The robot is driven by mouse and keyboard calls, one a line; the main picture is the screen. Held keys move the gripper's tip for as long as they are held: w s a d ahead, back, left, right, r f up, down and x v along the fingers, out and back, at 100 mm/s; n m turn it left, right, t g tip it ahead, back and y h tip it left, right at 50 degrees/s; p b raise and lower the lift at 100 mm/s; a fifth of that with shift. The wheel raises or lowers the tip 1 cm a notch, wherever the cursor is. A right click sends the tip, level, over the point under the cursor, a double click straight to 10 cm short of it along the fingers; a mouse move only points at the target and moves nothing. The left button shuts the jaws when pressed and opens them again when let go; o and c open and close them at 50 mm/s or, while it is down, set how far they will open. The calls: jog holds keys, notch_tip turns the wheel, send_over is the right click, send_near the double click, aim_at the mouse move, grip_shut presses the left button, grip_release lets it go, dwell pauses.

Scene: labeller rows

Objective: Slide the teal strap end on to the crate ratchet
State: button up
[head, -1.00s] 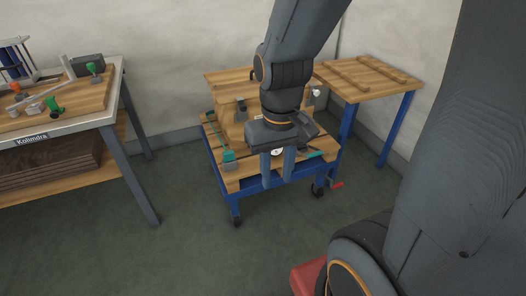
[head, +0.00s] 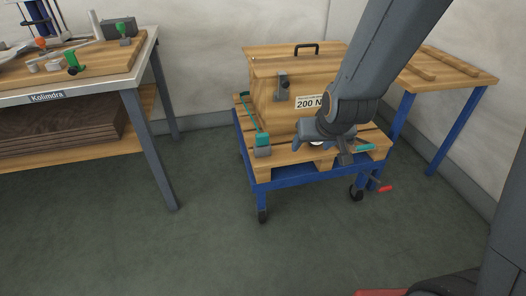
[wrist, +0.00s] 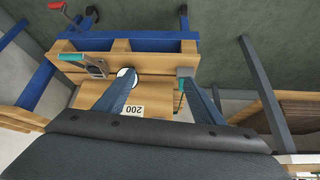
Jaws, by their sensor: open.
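The wooden crate (head: 262,70), labelled 200 N, stands on a slatted pallet on a blue cart. A grey metal fitting (head: 282,87) is on its front face. A thin teal strap (head: 250,112) runs along the pallet's left side to a teal block by a grey piece (head: 263,152) at the front left corner. A second teal part (head: 360,147) on a grey bracket sits at the front right; it shows at the left of the wrist view (wrist: 72,57). I cannot tell which fitting is the ratchet. My gripper (head: 322,150) is open and empty at the pallet's front edge.
A white round disc (wrist: 126,73) lies behind one finger in the wrist view. A red handle (head: 384,188) sticks out at the cart's lower right. A workbench (head: 75,90) stands left and a wooden table (head: 460,75) right. The floor in front is clear.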

jog(key=w+a+f+n+t+y+b, duration=0.1)
jog(key=w+a+f+t+b, duration=0.3)
jog(key=w+a+f+b, duration=0.45)
jog(key=t+y+b, duration=0.2)
jog(key=t+b, duration=0.1)
jog(key=b, duration=0.4)
send_near(263, 140)
jog(key=w+f, duration=0.1)
jog(key=w, duration=0.2)
jog(key=shift+n, duration=0.4)
jog(key=shift+a+b+x, duration=0.2)
jog(key=shift+b+x, duration=0.7)
jog(key=shift+x, duration=1.2)
jog(key=shift+a+b+x, duration=0.2)
jog(key=shift+b+x, duration=0.7)
jog(key=shift+x, duration=1.2)
jog(key=shift+s, duration=0.1)
jog(key=c, duration=1.1)
